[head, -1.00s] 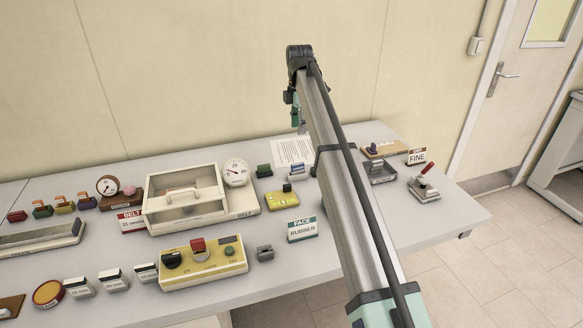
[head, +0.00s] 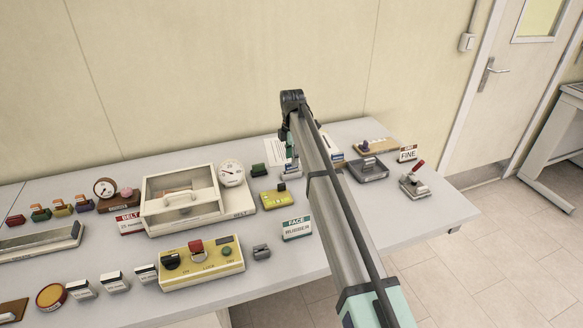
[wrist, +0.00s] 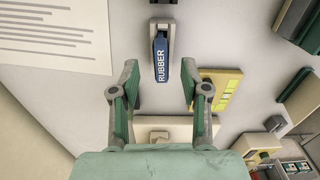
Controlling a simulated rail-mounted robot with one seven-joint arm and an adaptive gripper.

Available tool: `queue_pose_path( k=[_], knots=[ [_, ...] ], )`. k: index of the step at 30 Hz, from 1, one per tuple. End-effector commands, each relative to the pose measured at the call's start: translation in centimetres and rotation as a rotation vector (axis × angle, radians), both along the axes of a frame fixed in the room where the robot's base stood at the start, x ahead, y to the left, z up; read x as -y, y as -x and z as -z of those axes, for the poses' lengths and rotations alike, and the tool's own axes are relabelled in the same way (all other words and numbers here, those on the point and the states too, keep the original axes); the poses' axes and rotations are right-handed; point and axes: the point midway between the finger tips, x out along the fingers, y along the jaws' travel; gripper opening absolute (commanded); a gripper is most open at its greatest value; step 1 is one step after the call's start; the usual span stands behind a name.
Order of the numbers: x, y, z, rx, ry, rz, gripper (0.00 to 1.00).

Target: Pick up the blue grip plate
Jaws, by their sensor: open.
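The blue grip plate (wrist: 161,62), lettered RUBBER, sits on a small grey holder (wrist: 162,24) in the upper middle of the wrist view. My gripper (wrist: 160,84) is open, its two green-padded fingers spread left and right. The plate shows just beyond the gap between the fingertips, roughly centred and not held. In the head view my arm reaches over the table and its lower end hides part of that area. A small grey piece (head: 291,173) shows beside the arm there, but its blue part is not clear.
A printed sheet (wrist: 55,32) lies left of the plate and a yellow block (wrist: 221,90) right of it. A dark green block (head: 258,170) and the cream belt box (head: 180,199) stand nearby. A grey tray (head: 369,170) is right of my arm.

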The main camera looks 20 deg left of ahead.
Motion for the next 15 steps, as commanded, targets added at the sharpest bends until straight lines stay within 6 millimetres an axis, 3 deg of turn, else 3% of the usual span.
queue_pose_path(
  k=[9,15],
  knots=[
    [-0.1,0.4,3.6,-0.001,0.001,0.000,0.46],
    [-0.1,0.3,3.9,0.000,0.000,0.000,0.46]
  ],
)
